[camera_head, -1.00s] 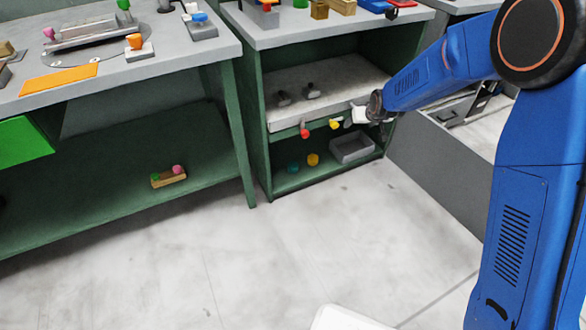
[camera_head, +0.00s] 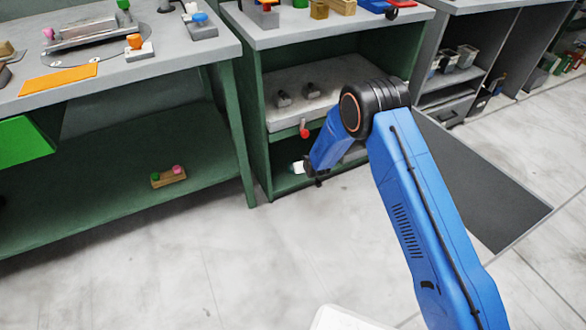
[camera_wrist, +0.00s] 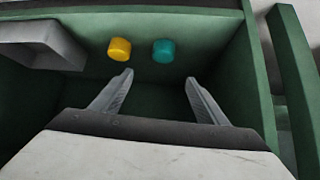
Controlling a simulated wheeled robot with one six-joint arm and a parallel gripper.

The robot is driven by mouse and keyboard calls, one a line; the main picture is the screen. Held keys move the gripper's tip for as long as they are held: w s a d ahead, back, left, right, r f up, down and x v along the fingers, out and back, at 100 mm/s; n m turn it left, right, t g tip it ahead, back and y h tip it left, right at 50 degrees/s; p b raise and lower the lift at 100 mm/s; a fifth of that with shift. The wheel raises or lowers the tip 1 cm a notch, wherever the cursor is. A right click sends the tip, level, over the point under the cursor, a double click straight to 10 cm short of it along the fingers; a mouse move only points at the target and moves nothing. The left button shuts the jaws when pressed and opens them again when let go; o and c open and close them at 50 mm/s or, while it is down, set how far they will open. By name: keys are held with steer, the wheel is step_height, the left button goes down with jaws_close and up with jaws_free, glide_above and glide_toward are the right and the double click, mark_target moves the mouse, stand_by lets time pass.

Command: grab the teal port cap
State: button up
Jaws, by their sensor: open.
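The teal port cap (camera_wrist: 163,51) stands on the green bottom shelf in the wrist view, beyond my fingertips and between their lines, nearer the right finger. A yellow cap (camera_wrist: 119,49) stands just left of it, apart from it. My gripper (camera_wrist: 158,78) is open and empty, with both fingers pointing toward the caps. In the head view my gripper (camera_head: 297,167) is at the opening of the cabinet's lower compartment. The teal cap is hidden there behind my gripper and arm.
A grey tray (camera_wrist: 43,43) sits left of the caps. The cabinet's green side wall (camera_wrist: 231,75) stands close on the right. Above the compartment, a grey shelf (camera_head: 330,78) carries a red knob (camera_head: 304,130) at its front edge.

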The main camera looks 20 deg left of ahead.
steer(key=x, duration=1.2)
steer(key=shift+a+f, duration=0.15)
steer(key=shift+f, duration=0.1)
steer(key=shift+s+x, duration=0.2)
steer(key=shift+x, duration=2.35)
steer(key=shift+f, duration=0.15)
steer(key=c, duration=1.1)
